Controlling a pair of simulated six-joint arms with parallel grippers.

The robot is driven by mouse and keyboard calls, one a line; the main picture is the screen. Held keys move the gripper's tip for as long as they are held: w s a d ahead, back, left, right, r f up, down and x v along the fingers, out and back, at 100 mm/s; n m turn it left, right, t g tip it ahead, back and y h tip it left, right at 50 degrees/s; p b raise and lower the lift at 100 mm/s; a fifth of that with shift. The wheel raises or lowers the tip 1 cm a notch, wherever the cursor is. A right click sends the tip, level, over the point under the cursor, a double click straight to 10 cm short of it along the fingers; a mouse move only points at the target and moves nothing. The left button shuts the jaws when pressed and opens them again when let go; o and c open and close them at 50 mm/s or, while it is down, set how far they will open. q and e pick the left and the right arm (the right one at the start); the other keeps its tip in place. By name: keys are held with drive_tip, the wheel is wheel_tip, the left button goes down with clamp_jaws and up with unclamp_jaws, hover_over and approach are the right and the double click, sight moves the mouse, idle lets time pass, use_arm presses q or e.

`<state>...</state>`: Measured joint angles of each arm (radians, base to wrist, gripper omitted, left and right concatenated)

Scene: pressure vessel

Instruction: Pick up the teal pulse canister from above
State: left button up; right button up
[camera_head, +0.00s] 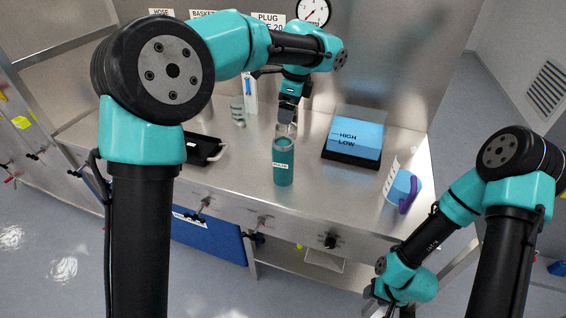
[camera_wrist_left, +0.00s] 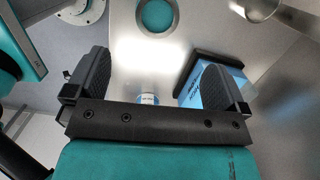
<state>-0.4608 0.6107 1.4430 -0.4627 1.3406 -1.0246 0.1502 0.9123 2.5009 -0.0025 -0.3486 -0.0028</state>
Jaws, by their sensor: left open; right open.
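The teal pulse canister (camera_head: 283,172) stands upright on the steel bench, its white label facing the head camera. My left gripper (camera_head: 287,113) is just behind and above the canister in the head view. Its two dark fingers are spread with nothing between them in the wrist view (camera_wrist_left: 157,68). My right gripper (camera_head: 377,291) hangs low at the bottom right, off the bench front; its fingertips are hard to make out.
A blue box marked HIGH and LOW (camera_head: 357,135) stands right of the canister. A jug of blue liquid with a purple handle (camera_head: 403,188) is at the right end. A black tray (camera_head: 203,150) lies left. Valves (camera_head: 330,241) line the bench front.

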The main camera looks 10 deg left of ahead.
sight(284, 144)
use_arm(q)
drive_tip(key=f, duration=0.3)
drive_tip(key=a+f, duration=0.1)
drive_tip(key=f, duration=0.5)
drive_tip(key=shift+a, duration=0.2)
drive_tip(key=shift+s+a+f, duration=0.1)
drive_tip(key=shift+a+f, duration=0.05)
drive_tip(key=shift+f, duration=1.2)
drive_tip(key=shift+a+f, duration=0.1)
drive_tip(key=shift+f, duration=1.2)
drive_tip(key=c, duration=1.7)
drive_tip(key=shift+r, duration=0.1)
